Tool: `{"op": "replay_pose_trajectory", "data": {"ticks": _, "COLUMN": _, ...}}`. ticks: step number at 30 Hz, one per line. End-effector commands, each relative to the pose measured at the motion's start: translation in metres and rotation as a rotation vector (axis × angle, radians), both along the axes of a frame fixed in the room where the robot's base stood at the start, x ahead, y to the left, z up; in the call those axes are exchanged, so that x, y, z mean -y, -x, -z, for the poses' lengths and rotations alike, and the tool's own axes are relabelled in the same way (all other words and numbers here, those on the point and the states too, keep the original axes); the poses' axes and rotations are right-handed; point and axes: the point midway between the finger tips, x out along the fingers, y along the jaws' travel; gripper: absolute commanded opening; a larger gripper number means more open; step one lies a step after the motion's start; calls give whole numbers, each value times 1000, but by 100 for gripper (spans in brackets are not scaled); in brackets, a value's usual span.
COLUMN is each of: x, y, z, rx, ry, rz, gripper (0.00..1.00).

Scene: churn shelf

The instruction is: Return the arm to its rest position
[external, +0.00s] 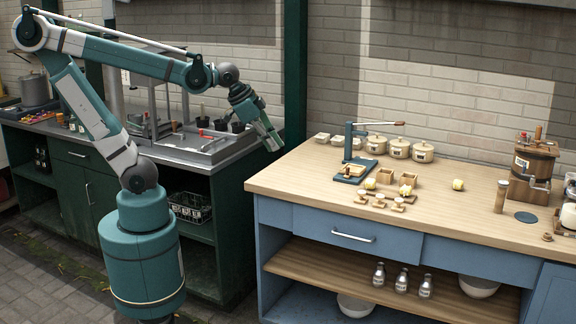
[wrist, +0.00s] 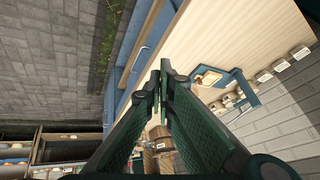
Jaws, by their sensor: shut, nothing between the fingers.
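My arm reaches from its teal base across the gap between two counters. My gripper (external: 272,142) hangs at the arm's end, beside the green counter's right end and near the left edge of the wooden counter (external: 275,180). It points down and touches nothing that I can see. In the wrist view my gripper (wrist: 162,78) has its two fingers together at the tips, with nothing between them. The wooden counter top (wrist: 235,40) lies to the right of the fingers in that view.
The wooden counter carries a blue press (external: 352,165), lidded pots (external: 399,148), small stamps (external: 379,200) and a wooden churn (external: 535,160). Bottles (external: 401,281) stand on its shelf. A metal sink unit (external: 215,148) sits on the green counter. The wooden counter's left front is bare.

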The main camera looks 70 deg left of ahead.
Motion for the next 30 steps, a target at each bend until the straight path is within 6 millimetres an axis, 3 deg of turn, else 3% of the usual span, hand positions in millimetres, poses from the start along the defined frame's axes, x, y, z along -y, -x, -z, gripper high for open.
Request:
{"op": "replay_pose_trajectory", "data": {"ticks": 9, "x": -15, "y": 43, "z": 10, "rx": 45, "ry": 125, "rz": -186, "gripper": 0}}
{"op": "replay_pose_trajectory", "data": {"ticks": 15, "x": -21, "y": 60, "z": 16, "rx": 68, "ry": 185, "rz": -272, "gripper": 0}}
{"op": "replay_pose_trajectory", "data": {"ticks": 30, "x": -23, "y": 67, "z": 19, "rx": 77, "ry": 213, "rz": -310, "gripper": 0}}
